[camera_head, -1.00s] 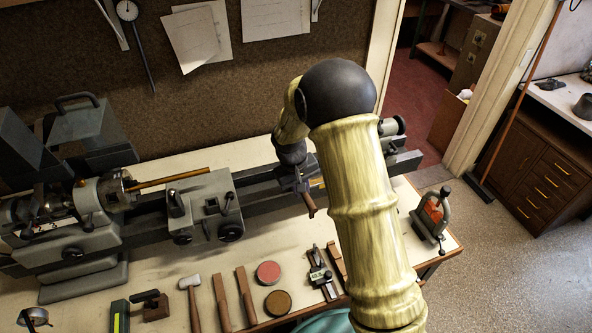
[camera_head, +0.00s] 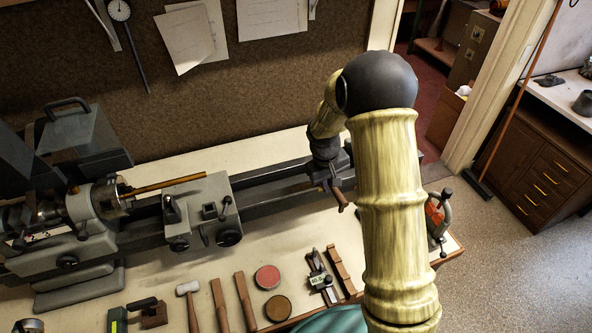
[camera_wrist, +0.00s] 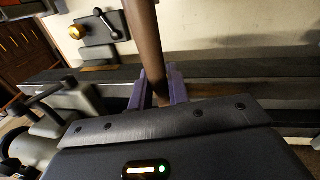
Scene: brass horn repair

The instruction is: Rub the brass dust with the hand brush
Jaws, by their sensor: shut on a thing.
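My gripper (camera_head: 329,182) is over the right part of the lathe bed, mostly hidden by my arm in the head view. In the wrist view its purple fingers (camera_wrist: 158,90) are shut on a long brown handle, taken to be the hand brush (camera_wrist: 148,45). The handle (camera_head: 341,200) also shows in the head view, pointing down and right. The bristles are not visible in either view. I cannot make out the brass dust in either view; my arm and gripper hide part of the bed.
The grey lathe (camera_head: 200,212) runs along the bench (camera_head: 235,252). A hammer (camera_head: 188,290), wooden strips, a red tin (camera_head: 267,277), a brown tin (camera_head: 278,308) and a measuring tool (camera_head: 319,281) lie along the front.

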